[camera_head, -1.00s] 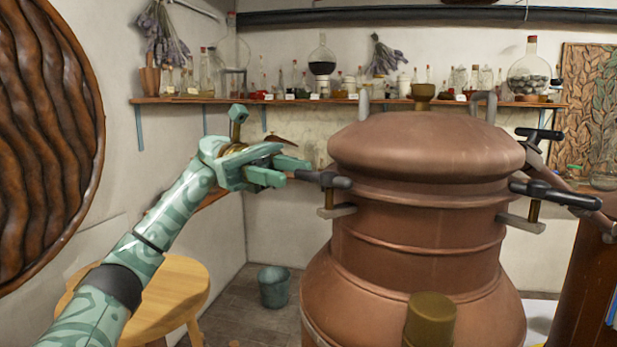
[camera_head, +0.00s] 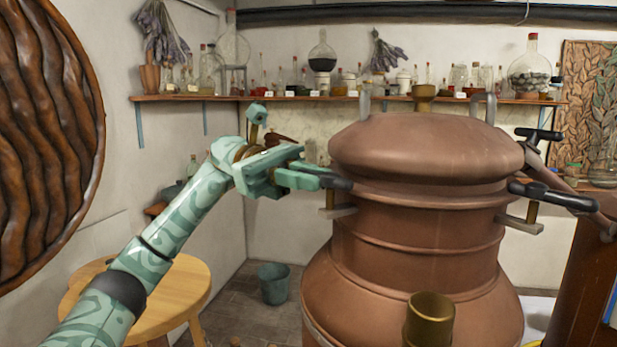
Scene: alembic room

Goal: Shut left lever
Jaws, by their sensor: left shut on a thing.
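The copper still (camera_head: 425,220) stands at centre right with its domed lid (camera_head: 425,145) on. The left lever (camera_head: 341,184) is a dark handle on the still's left side, above a small grey bracket (camera_head: 338,211). My green left gripper (camera_head: 318,178) is shut on this lever, and its fingers hide most of the handle. The right lever (camera_head: 553,195) is a dark handle on the still's right side, above its own bracket (camera_head: 521,224). My right gripper is not in view.
A wooden stool (camera_head: 185,290) stands at lower left and a bucket (camera_head: 273,283) on the floor behind. A shelf (camera_head: 290,98) with flasks runs along the back wall. A brass cylinder (camera_head: 429,318) is at the still's front.

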